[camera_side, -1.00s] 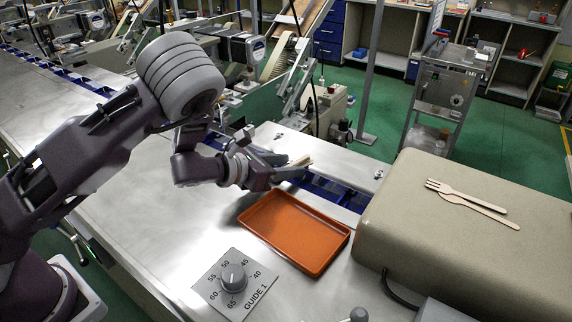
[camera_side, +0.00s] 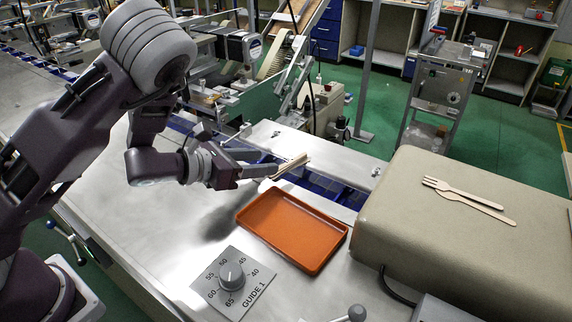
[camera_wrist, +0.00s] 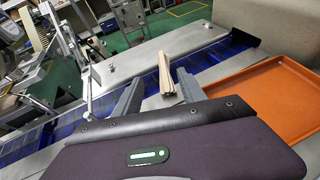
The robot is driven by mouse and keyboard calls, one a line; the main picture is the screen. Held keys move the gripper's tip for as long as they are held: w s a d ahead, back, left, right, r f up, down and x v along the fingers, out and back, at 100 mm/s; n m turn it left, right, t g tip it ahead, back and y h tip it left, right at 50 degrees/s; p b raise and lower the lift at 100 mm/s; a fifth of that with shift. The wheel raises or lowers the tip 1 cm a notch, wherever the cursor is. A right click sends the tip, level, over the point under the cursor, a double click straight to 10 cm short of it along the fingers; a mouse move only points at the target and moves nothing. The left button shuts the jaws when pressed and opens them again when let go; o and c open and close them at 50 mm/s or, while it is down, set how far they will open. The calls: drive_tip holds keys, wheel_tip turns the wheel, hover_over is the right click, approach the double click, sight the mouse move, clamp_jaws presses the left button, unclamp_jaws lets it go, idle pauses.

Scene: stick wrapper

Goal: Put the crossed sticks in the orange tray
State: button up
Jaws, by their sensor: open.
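The pale wooden sticks (camera_side: 291,166) are bunched close together at the blue conveyor channel, just behind the orange tray. The wrist view shows these sticks (camera_wrist: 166,76) between my two fingers; how they cross is too small to make out. My gripper (camera_side: 266,172) is open, its fingers pointing right at the near end of the sticks. The wrist view shows a gap between each finger and the sticks; whether they are level with the fingers I cannot tell. The orange tray (camera_side: 250,219) is empty on the metal table, below and right of my gripper; it also shows in the wrist view (camera_wrist: 262,100).
A beige box (camera_side: 470,240) stands right of the tray, with a wooden fork (camera_side: 460,190) and another wooden utensil on top. A knob plate marked GUIDE 1 (camera_side: 240,302) is in front of the tray. The metal table (camera_side: 130,215) is clear at left.

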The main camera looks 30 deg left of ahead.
wheel_tip(320, 180, up, 16)
drive_tip(key=f, duration=0.1)
drive_tip(key=w+a+r+n+g+y, duration=0.25)
drive_tip(key=w+a+n+y, duration=0.75)
drive_tip(key=n, duration=0.6)
drive_tip(key=n+g+h, duration=0.5)
drive_tip(key=n+g, duration=0.5)
drive_tip(key=n, duration=1)
hover_over(288, 165)
drive_tip(key=s+a, duration=0.1)
drive_tip(key=s, duration=0.2)
drive_tip(key=f, duration=2)
drive_tip(key=shift+w+a, duration=0.15)
drive_tip(key=shift+w, duration=0.15)
clamp_jaws()
